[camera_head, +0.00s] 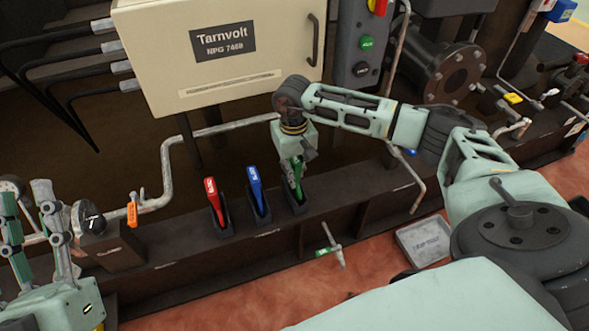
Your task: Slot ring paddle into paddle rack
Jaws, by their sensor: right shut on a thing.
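The paddle rack shows as dark upright holders in a row on the dark beam; the right holder (298,207) is under my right gripper. A green paddle (298,183) stands in or right over that holder, its top at the gripper. How deep it sits I cannot tell. My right gripper (297,163) points down and is shut on the green paddle. A red paddle (213,197) and a blue paddle (256,183) stand tilted in the other holders. No ring shape is clear on any paddle. My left gripper (27,192) is open and empty at the far left.
A cream Tarnvolt cabinet (160,55) stands behind the rack. A pale pipe (167,170) runs behind the holders. A grey tray (424,240) lies right.

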